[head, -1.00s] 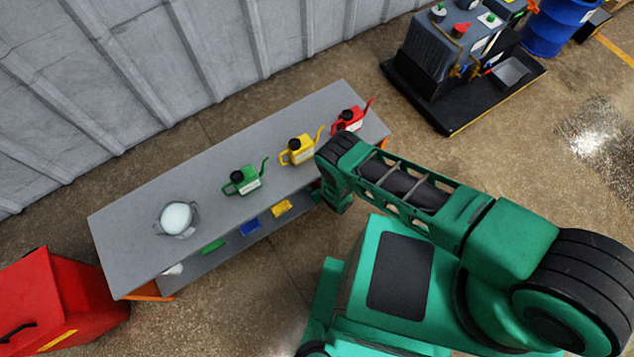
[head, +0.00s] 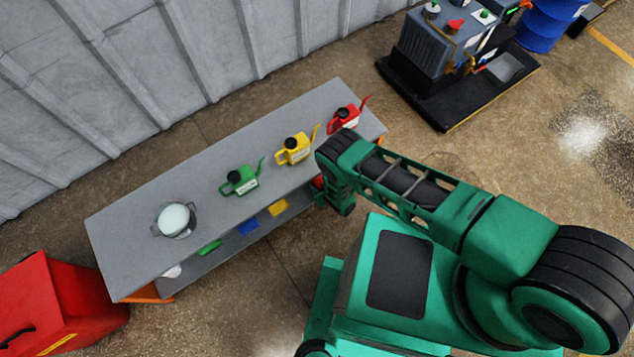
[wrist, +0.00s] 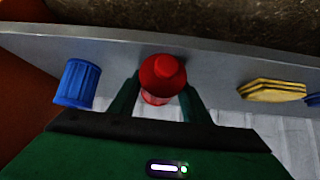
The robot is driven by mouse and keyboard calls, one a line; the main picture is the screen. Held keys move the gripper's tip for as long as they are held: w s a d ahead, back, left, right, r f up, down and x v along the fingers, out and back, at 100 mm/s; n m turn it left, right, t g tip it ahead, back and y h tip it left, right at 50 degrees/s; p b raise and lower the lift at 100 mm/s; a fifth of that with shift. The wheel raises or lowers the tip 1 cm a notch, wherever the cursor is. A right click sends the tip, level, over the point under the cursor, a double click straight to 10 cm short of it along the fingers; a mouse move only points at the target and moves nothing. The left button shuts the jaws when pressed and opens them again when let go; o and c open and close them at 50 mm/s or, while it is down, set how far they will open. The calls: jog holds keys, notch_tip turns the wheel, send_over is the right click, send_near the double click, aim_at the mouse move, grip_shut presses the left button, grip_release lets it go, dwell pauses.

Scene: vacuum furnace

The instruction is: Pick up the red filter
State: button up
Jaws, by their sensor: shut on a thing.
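The red filter (wrist: 162,78) is in the middle of the wrist view, a rounded red cylinder standing between the two green fingers of my gripper (wrist: 160,95). The fingers are shut on it from both sides. In the head view a small patch of red (head: 319,182) shows beside my arm's end at the table's front edge. My gripper's fingers are hidden there behind the arm.
A blue ribbed cylinder (wrist: 78,83) is left of the filter, and yellow pieces (wrist: 273,90) lie to its right. On the table top (head: 130,240) stand red (head: 346,117), yellow (head: 294,149) and green (head: 240,179) cans and a pot (head: 174,220).

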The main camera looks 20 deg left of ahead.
jog(key=shift+s+d, duration=0.25)
jog(key=shift+d, duration=0.25)
jog(key=shift+s+d, duration=0.2)
jog(key=shift+d, duration=0.3)
jog(key=o, duration=1.2)
jog(key=shift+d+r, duration=0.1)
jog(key=v, duration=1)
jog(key=shift+s+d+r, duration=0.15)
jog(key=shift+r, duration=0.05)
